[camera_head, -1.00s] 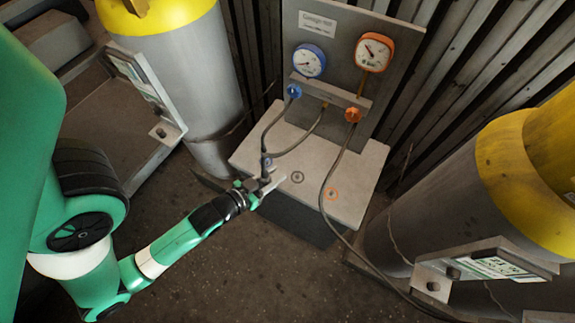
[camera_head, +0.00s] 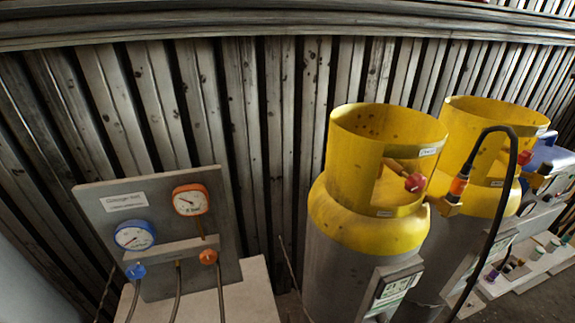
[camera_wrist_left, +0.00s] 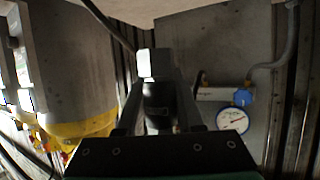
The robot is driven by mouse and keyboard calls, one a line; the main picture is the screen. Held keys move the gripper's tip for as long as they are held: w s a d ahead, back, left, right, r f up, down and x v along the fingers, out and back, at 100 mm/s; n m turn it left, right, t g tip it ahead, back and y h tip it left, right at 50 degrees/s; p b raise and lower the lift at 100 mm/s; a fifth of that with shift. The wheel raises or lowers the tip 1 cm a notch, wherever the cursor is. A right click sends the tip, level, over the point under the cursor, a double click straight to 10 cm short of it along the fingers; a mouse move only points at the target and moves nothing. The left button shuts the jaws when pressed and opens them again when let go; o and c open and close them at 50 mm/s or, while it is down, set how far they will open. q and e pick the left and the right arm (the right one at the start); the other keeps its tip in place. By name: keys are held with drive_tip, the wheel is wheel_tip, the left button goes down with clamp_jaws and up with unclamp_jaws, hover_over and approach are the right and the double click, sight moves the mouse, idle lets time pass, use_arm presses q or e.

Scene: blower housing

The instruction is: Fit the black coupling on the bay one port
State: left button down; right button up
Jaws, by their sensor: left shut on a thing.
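In the left wrist view my left gripper (camera_wrist_left: 155,75) is shut on a dark coupling (camera_wrist_left: 156,100), with a pale block-like end between the fingertips. A dark hose (camera_wrist_left: 108,25) runs down towards it from the upper left; the join is not clear. My left gripper is outside the head view, and my right gripper is in neither view. In the head view the nearer yellow-topped cylinder (camera_head: 345,215) has a red-knobbed valve (camera_head: 412,182) inside its collar. The cylinder behind it (camera_head: 485,150) has an orange-and-black connector (camera_head: 459,186) on a black hose. I cannot tell which port is bay one.
A grey gauge panel (camera_head: 130,200) stands at lower left, with a blue gauge (camera_head: 134,236), an orange gauge (camera_head: 191,201) and hoses hanging below. A ribbed metal wall (camera_head: 265,130) closes the back. More small equipment (camera_head: 540,245) stands at the far right.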

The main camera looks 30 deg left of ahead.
use_arm(q)
drive_tip(key=w+d+r+m+h, duration=0.3)
drive_tip(key=w+d+m+h, duration=0.2)
drive_tip(key=w+d, duration=0.5)
drive_tip(key=s+d+r+t+p, duration=0.1)
drive_tip(key=s+r+p, duration=0.2)
drive_tip(key=r+p, duration=1.7)
drive_tip(key=p, duration=0.8)
drive_tip(key=shift+r, duration=0.4)
drive_tip(key=shift+d, duration=0.1)
